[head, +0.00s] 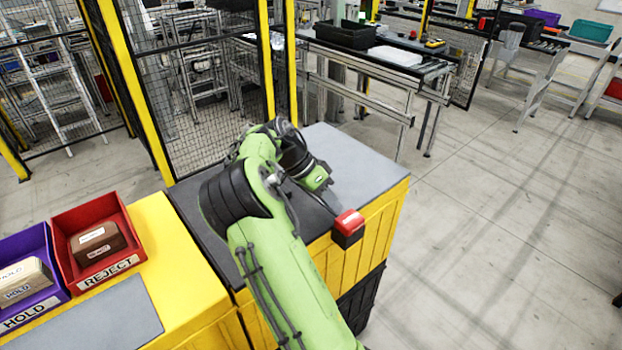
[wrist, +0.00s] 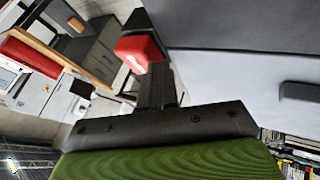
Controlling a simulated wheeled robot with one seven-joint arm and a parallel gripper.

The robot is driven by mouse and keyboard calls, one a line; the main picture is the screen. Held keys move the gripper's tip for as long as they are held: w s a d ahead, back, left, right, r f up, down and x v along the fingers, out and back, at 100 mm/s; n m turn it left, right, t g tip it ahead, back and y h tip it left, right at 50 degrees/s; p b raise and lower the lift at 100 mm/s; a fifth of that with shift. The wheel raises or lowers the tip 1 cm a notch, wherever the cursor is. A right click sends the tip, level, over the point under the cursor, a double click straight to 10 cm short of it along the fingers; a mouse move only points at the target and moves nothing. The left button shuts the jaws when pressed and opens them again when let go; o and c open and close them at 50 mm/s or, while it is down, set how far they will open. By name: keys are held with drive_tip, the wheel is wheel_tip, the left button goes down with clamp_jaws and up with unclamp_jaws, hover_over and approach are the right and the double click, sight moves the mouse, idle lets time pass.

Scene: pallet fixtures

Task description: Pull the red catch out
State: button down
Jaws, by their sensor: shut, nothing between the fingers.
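The red catch (head: 349,222) sits on a dark block (head: 346,239) at the front right edge of a grey-topped yellow pallet fixture (head: 372,160). In the wrist view the red catch (wrist: 138,48) shows just beyond my fingertips, with a white mark on its face. My gripper (head: 333,204) is at the end of the green arm, low over the grey top and just behind and left of the catch. In the wrist view its dark fingers (wrist: 157,80) are together and empty. I cannot tell whether they touch the catch.
Yellow-framed mesh fencing (head: 210,90) stands behind the fixture. The floor (head: 490,220) to the right is clear.

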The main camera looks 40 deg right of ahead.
drive_tip(key=p+v, duration=0.4)
drive_tip(key=v, duration=1)
drive_tip(key=shift+w, duration=0.4)
drive_tip(key=shift+a, duration=0.1)
drive_tip(key=s+a+r+n+t+y+b, duration=0.25)
drive_tip(key=s+r+n+t, duration=0.2)
drive_tip(key=s+n, duration=0.4)
drive_tip(key=s+a+f+n+t+y, duration=0.1)
drive_tip(key=s+a+f+n+t, duration=0.2)
drive_tip(key=s+a+n, duration=0.2)
drive_tip(key=s+a+f+n+t+y+b, duration=0.1)
drive_tip(key=s+a+f+n+t, duration=0.2)
drive_tip(key=s+a, duration=0.8)
drive_tip(key=shift+s+a+n+t, duration=0.35)
drive_tip(key=shift+s+n, duration=0.1)
drive_tip(key=shift+n, duration=0.8)
